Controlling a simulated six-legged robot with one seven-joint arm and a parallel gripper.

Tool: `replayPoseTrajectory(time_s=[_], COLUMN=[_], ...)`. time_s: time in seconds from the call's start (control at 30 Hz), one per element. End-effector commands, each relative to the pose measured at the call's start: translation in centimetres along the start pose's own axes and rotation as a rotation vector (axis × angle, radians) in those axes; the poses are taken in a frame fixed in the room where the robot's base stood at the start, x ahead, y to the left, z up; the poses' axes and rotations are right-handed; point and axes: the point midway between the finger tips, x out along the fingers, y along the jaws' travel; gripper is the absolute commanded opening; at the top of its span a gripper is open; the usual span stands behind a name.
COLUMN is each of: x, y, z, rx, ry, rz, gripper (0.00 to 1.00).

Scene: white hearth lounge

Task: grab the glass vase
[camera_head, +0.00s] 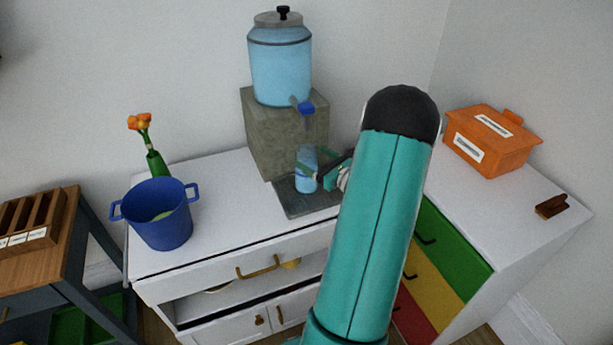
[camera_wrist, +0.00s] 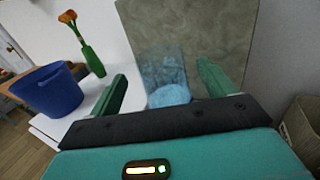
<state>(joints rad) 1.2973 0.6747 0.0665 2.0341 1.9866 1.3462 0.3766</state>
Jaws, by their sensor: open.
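A clear, bluish glass vase (camera_head: 306,168) stands upright on the dark tray (camera_head: 300,204) below the dispenser's tap. In the wrist view the see-through vase (camera_wrist: 167,78) lies between my two green fingers. My gripper (camera_head: 322,172) is open around it, with a finger on either side. In the wrist view my gripper (camera_wrist: 162,72) shows a gap on both sides of the vase. My arm hides part of the tray and counter in the head view.
A water dispenser (camera_head: 280,68) sits on a stone block (camera_head: 270,140) behind the vase, its blue tap (camera_head: 304,107) close overhead. A blue pot (camera_head: 162,228) and a green vase with orange flowers (camera_head: 156,163) stand left. An orange box (camera_head: 490,145) sits right.

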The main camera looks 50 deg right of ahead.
Motion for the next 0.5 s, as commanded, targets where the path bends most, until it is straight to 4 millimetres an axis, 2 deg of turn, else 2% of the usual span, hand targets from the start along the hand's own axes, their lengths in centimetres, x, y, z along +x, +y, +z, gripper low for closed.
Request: replayPoseTrajectory(time_s=[0.27,0.5], x=[2.2,5.7], y=[0.0,-0.1], z=[-0.1,-0.2], rx=[0.001,0.0], ry=[0.001,0.0], rz=[0.002,0.002], gripper=[0.82,0.82])
